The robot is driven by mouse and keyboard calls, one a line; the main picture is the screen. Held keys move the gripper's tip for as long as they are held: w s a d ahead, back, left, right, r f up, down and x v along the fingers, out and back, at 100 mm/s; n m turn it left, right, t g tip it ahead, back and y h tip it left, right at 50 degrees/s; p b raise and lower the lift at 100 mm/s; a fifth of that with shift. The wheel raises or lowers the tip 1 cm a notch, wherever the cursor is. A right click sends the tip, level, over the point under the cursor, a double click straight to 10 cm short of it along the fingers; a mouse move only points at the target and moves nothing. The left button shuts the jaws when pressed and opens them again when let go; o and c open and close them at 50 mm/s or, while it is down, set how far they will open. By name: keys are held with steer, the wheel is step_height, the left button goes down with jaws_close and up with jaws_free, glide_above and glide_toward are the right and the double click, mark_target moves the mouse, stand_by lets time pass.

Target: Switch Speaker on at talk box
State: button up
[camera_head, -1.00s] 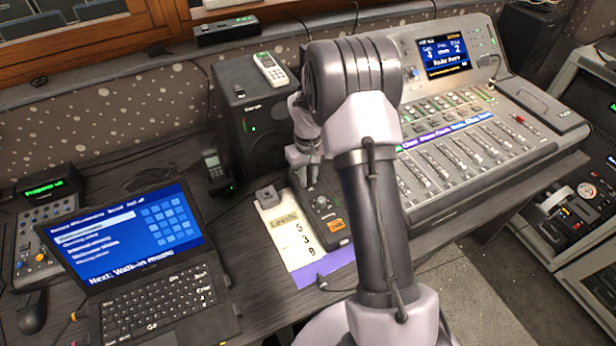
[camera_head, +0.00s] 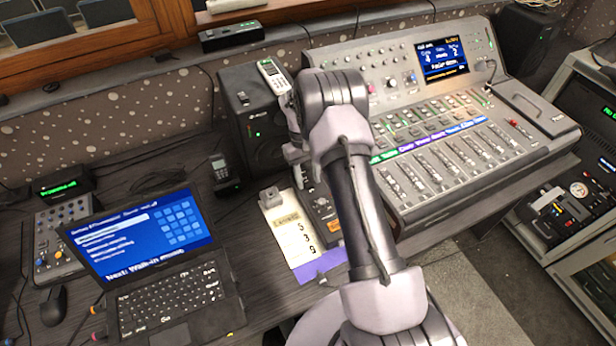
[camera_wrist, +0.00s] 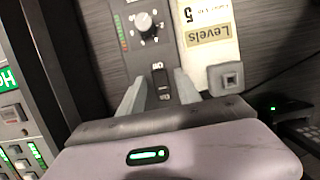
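The talk box (camera_head: 323,212) is a small dark grey box beside the mixing desk, partly hidden by my arm in the head view. In the wrist view, the talk box (camera_wrist: 112,8) shows a round silver knob (camera_wrist: 146,24) and a small black rocker switch (camera_wrist: 161,84) with a small light label above it. I cannot tell the switch's position. My gripper (camera_wrist: 160,80) is open, with one finger on each side of the switch. I cannot tell whether they touch.
A paper sheet marked Levels (camera_head: 289,232) lies left of the talk box, with a small grey block (camera_head: 269,196) at its top. A mixing desk (camera_head: 440,150) stands right. A speaker (camera_head: 255,125), handset (camera_head: 222,172) and laptop (camera_head: 170,290) are at the left.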

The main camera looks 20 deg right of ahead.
steer(key=p+v, duration=0.5)
steer(key=v, duration=1.2)
steer(key=shift+r, duration=0.2)
